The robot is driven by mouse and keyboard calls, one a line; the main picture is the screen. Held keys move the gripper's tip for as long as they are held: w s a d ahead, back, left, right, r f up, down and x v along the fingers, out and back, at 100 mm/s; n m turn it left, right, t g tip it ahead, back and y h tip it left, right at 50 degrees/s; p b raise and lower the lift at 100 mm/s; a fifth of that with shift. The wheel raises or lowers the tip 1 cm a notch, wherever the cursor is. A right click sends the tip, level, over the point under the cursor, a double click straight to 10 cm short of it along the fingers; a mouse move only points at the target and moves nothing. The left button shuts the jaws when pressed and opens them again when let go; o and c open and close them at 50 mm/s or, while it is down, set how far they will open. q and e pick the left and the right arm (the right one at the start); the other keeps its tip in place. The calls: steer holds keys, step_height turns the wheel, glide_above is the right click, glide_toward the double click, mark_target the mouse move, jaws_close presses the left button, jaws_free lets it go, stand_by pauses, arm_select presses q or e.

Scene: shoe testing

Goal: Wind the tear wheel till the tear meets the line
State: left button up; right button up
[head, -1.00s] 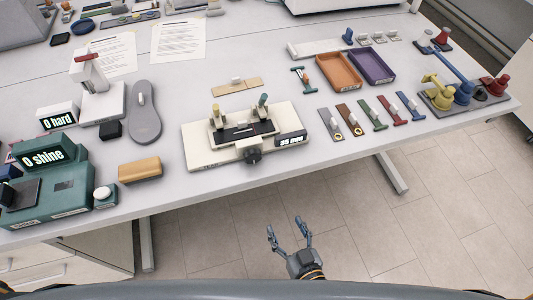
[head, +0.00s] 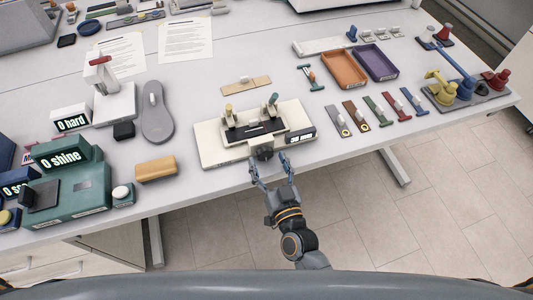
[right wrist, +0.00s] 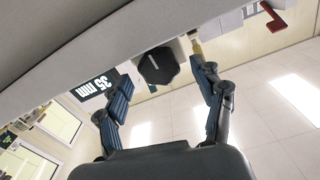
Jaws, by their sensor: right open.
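The cream tear tester (head: 212,152) stands near the front edge of the table. A dark piece (head: 255,132) lies between its two clamps; the tear and the line are too small to make out. The black tear wheel (head: 264,153) sits on the tester's front; it also shows in the right wrist view (right wrist: 158,66). A small display there (right wrist: 95,86) reads 35 mm. My right gripper (head: 270,163) is open just in front of the wheel. In the right wrist view its fingers (right wrist: 160,84) stand either side of the wheel, apart from it. My left gripper is not in view.
A tan block (head: 156,168), a green shine meter (head: 75,188) and a grey sole (head: 156,115) lie to the left. Several coloured strips (head: 380,108) and two trays (head: 344,70) lie to the right. The table edge runs just below the tester.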

steer(key=shift+x, duration=0.95)
steer(key=shift+c, duration=0.2)
steer(key=c, duration=1.1)
steer(key=m, duration=0.3)
steer(key=shift+d+m, duration=0.1)
steer(key=shift+m, duration=1.7)
